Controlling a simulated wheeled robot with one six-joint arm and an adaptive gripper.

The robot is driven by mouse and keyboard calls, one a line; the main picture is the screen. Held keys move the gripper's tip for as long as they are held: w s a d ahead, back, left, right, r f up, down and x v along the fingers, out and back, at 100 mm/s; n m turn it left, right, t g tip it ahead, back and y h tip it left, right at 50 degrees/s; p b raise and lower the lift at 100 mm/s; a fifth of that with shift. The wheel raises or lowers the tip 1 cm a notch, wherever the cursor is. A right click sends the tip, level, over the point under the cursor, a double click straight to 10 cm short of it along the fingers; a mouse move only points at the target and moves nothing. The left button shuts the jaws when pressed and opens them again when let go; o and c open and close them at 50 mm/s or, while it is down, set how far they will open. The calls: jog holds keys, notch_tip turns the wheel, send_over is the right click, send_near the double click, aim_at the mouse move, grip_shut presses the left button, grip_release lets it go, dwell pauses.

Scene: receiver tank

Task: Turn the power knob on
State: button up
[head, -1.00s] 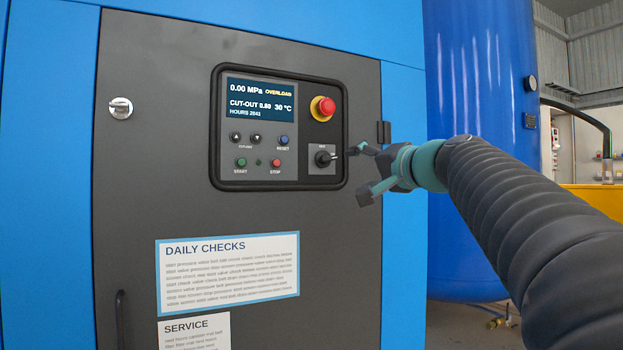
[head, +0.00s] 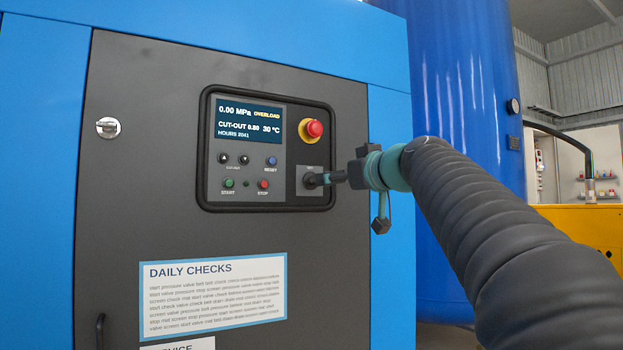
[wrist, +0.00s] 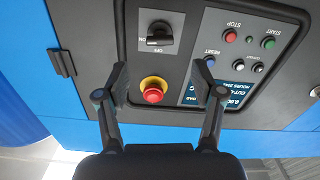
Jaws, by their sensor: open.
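The power knob (head: 312,180) is a black rotary knob on a grey plate at the lower right of the control panel. In the wrist view, turned upside down, the knob (wrist: 160,38) has an OFF mark below it and an ON mark at its left. Which mark it points to is not clear. My gripper (head: 354,200) is in front of the panel, just right of the knob, with one finger toward it and one hanging lower. In the wrist view my gripper (wrist: 161,84) is open and empty, its fingers apart, with the knob ahead between their lines. Contact cannot be told.
A red emergency stop (head: 311,129) on a yellow ring sits above the knob; it also shows between my fingers in the wrist view (wrist: 153,91). A blue tank (head: 450,110) stands right.

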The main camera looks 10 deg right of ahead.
aim_at(313, 181)
jog(key=p+x, duration=0.2)
jog(key=x, duration=0.8)
